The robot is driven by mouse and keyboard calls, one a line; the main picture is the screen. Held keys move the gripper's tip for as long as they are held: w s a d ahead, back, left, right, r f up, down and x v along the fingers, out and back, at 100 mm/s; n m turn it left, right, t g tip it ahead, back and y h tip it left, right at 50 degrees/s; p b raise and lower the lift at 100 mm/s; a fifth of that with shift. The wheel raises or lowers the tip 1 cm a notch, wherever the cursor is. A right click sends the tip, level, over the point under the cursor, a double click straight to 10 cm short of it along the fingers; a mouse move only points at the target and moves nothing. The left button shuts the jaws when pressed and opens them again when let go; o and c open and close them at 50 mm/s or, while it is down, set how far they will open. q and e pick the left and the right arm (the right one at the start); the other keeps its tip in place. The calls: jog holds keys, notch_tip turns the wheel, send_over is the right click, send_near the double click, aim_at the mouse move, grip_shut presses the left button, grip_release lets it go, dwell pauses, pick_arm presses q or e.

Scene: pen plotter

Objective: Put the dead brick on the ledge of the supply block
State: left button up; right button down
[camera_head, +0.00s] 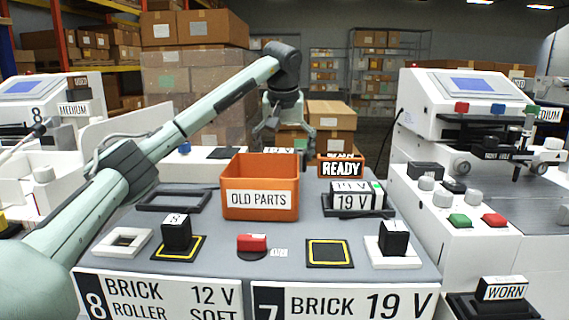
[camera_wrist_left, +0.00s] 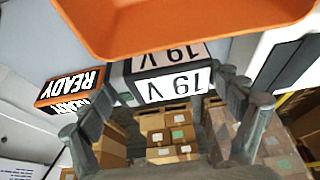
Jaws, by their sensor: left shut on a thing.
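My left gripper (camera_head: 283,136) hangs behind the orange OLD PARTS bin, pointing down. In the left wrist view its two fingers (camera_wrist_left: 168,108) stand on either side of a black brick (camera_wrist_left: 122,84) with white 19 V labels, shut on it. In the head view a strip of the held brick's label (camera_head: 280,150) shows above the bin's rim; the rest is hidden. Another black block (camera_head: 352,201) with 19 V labels sits in a dark tray right of the bin. I cannot tell which thing is the supply block, or see its ledge. My right gripper is not in view.
The OLD PARTS bin (camera_head: 260,171) stands mid-table. An orange READY box (camera_head: 340,170) is at its right. In front are a black S block (camera_head: 177,233), a red button (camera_head: 251,243) and an empty yellow-edged pad (camera_head: 329,253). A WORN label (camera_head: 502,292) shows lower right.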

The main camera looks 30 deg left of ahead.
pick_arm(q)
jog(key=shift+f, duration=1.3)
jog(key=o, duration=1.2)
jog(key=shift+f, duration=0.15)
jog(key=v, duration=1.2)
jog(key=shift+w, duration=0.1)
